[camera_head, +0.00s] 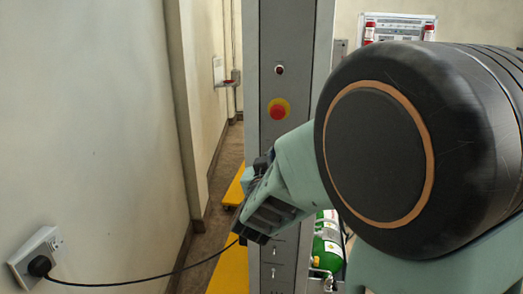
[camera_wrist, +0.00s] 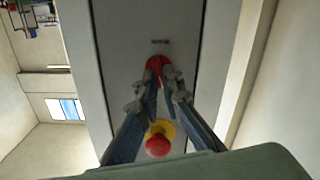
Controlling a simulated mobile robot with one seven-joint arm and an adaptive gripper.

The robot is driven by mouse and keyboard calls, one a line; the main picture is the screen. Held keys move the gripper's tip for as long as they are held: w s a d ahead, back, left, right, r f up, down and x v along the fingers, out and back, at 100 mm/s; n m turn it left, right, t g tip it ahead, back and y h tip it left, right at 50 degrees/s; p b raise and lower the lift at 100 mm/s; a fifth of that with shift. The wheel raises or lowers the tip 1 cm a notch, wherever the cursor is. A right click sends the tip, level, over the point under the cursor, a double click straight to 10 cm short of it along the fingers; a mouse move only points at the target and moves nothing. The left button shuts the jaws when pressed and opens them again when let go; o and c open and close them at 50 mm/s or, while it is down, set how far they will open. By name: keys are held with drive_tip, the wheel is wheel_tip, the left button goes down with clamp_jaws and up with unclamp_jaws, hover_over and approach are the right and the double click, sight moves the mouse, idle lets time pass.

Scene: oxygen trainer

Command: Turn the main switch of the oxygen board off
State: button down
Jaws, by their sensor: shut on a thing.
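The oxygen board (camera_head: 262,25) is a tall grey panel in the middle of the head view. In the wrist view the board (camera_wrist: 120,35) runs down the picture, with a red knob (camera_wrist: 157,64), which looks like the main switch, under a small dark label. My gripper (camera_wrist: 163,84) is shut on this red knob, its two fingers on either side of it. The fingers hide part of the knob, so its turn angle cannot be told. In the head view my gripper (camera_head: 250,198) is against the board's lower front and hides the knob.
A red stop button on a yellow base (camera_head: 278,110) sits above my gripper on the board, with a small lamp (camera_head: 279,69) higher up. A black cable runs from a wall socket (camera_head: 38,257) towards the board. Green cylinders (camera_head: 328,245) stand behind at the right.

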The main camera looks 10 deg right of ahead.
drive_tip(key=n+p, duration=0.2)
drive_tip(key=n, duration=0.3)
drive_tip(key=shift+a+n, duration=0.1)
drive_tip(key=shift+n, duration=0.2)
idle(0.5)
drive_tip(key=c, duration=2.1)
unclamp_jaws()
drive_tip(key=shift+w, duration=0.1)
drive_tip(key=v, duration=0.7)
drive_tip(key=shift+s, duration=0.25)
drive_tip(key=shift+a, duration=0.1)
